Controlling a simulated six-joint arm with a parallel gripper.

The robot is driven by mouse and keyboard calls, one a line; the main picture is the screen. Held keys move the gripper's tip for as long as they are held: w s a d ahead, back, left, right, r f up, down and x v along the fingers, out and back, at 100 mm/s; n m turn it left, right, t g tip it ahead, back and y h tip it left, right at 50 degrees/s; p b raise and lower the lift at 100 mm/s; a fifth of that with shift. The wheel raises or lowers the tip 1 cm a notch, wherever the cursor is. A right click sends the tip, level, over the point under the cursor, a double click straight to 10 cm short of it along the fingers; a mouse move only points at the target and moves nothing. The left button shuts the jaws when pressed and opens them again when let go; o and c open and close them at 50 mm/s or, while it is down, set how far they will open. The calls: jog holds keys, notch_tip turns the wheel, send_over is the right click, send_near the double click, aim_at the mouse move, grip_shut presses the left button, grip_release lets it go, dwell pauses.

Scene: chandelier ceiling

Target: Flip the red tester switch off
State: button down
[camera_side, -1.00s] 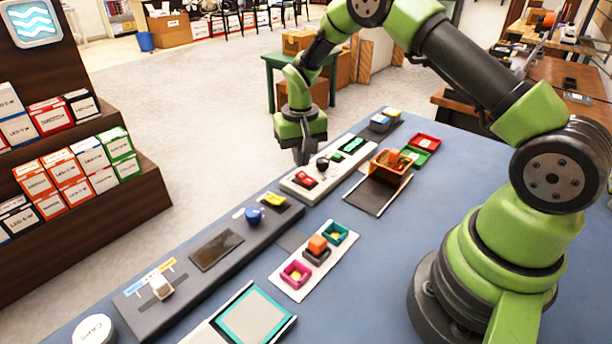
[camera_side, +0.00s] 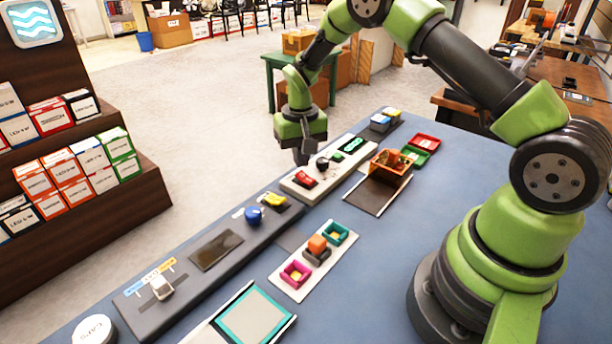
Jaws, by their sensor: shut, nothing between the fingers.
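The red tester switch (camera_side: 306,180) sits at the near left end of a pale panel (camera_side: 291,188) on the blue table. A black knob (camera_side: 322,162) and a green part (camera_side: 337,156) are beside it on the same panel. My gripper (camera_side: 301,160) is shut and empty, pointing down just above and behind the red switch. Its tips look close to the switch and the knob. I cannot tell whether they touch anything. The switch's on or off position is too small to read.
A grey panel with a blue knob (camera_side: 254,215), a yellow part (camera_side: 275,200) and a white slider (camera_side: 161,287) runs toward the front left. An orange bin (camera_side: 391,163) stands right of the pale panel. Small coloured trays lie nearby. The table's right middle is clear.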

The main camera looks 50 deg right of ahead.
jog(key=shift+f, duration=1.35)
dwell(0.6)
jog(key=shift+r, duration=3.55)
jog(key=shift+r, duration=0.2)
notch_tip(320, 180, up, 8)
jog(key=t, duration=0.1)
send_over(301, 174)
jog(key=s+a, duration=0.2)
jog(key=s+a+r+t, duration=0.2)
jog(key=s+a+r, duration=0.1)
jog(key=s+r, duration=0.4)
jog(key=s+a+r+n+t+y, duration=0.1)
jog(key=s+a+r+t, duration=0.1)
jog(key=s, duration=0.5)
jog(key=s+a+r+n+t+y, duration=0.1)
jog(key=s+a+r+t, duration=0.1)
jog(key=s, duration=0.5)
jog(key=shift+s+r, duration=0.4)
jog(key=shift+r, duration=0.2)
